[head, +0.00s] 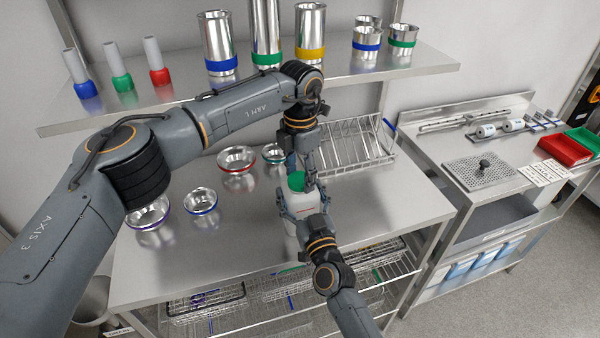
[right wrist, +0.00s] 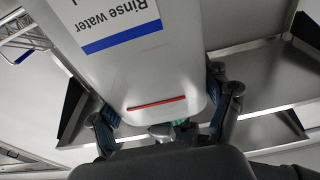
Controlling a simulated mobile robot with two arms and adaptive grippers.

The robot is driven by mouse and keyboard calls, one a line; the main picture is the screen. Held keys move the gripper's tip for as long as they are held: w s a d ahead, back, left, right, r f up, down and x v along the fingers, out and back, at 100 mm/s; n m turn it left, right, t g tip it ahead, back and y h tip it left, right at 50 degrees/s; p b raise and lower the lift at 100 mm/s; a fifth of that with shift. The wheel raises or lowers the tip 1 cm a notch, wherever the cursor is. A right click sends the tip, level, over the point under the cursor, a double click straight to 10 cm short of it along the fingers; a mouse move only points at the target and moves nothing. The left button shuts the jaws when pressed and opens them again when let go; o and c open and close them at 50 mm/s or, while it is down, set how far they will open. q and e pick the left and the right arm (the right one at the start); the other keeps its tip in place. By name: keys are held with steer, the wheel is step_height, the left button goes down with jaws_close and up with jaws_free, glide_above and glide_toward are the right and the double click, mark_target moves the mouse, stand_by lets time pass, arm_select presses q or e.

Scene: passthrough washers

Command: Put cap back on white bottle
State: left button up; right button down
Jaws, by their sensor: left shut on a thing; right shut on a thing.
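The white bottle (head: 302,203) is held upright above or on the steel table in the head view; I cannot tell whether its base touches. My right gripper (head: 304,211) is shut around its sides. In the right wrist view the bottle (right wrist: 130,65) fills the middle, with a "Rinse water" label, between the fingers of my right gripper (right wrist: 168,118). The green cap (head: 296,181) is at the bottle's top. My left gripper (head: 302,176) reaches down from above and is shut on the cap. Its fingers partly hide the cap, and I cannot tell whether it is seated on the neck.
Steel bowls with colored rims (head: 238,158) stand left of and behind the bottle. A wire rack (head: 350,146) stands behind right. A shelf (head: 420,66) with steel cylinders and colored-base bottles runs above. The table's front left (head: 200,255) is clear.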

arm_select(q)
steer(key=m, duration=0.7)
steer(key=o, duration=1.3)
steer(key=shift+r, duration=2.25)
steer(key=shift+c, duration=0.5)
